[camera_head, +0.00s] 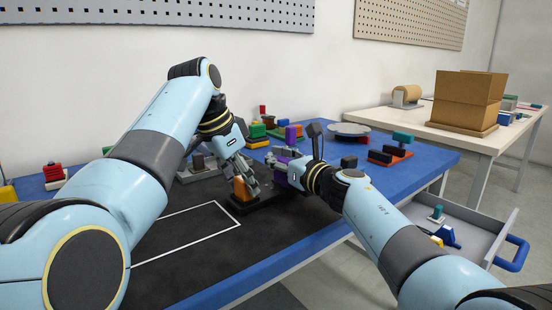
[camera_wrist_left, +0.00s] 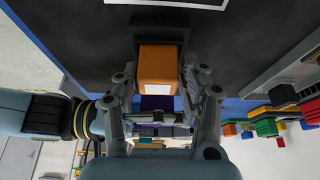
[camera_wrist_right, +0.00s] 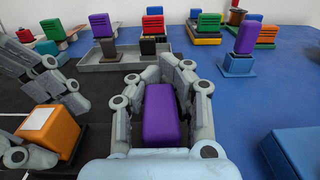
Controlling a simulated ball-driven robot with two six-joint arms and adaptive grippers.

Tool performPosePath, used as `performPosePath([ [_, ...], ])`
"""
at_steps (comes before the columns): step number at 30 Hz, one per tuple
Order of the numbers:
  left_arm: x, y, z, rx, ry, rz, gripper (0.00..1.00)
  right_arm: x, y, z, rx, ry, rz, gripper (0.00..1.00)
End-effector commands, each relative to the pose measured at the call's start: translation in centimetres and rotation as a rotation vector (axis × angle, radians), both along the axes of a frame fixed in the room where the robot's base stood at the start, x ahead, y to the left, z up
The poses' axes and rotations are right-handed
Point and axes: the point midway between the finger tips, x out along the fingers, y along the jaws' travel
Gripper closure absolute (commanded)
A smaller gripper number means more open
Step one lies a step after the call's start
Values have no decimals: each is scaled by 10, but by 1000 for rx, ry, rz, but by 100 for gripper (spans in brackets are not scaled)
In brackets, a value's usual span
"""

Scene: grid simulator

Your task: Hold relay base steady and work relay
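An orange block (camera_head: 240,189) with a white label sits on a dark base (camera_head: 257,200) on the black mat. In the head view the right gripper is just right of the left one. The purple block's underside is hidden.
A grey tray (camera_wrist_right: 110,64) with upright coloured blocks lies behind the grippers. Several more coloured blocks on bases stand along the back of the blue table (camera_head: 440,157). An open drawer (camera_head: 470,226) is at the right. The white-outlined mat area (camera_head: 185,232) is clear.

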Motion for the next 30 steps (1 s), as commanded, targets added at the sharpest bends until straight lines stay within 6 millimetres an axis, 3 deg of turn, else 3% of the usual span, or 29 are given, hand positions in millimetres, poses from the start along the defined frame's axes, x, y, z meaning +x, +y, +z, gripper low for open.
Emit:
performPosePath([
  [1,0,0,0,0,0,0,67,0,0,0,0,1,0,100],
  [7,0,0,0,0,0,0,92,0,0,0,0,1,0,100],
  [30,0,0,22,0,0,0,92,0,0,-1,0,1,0,100],
])
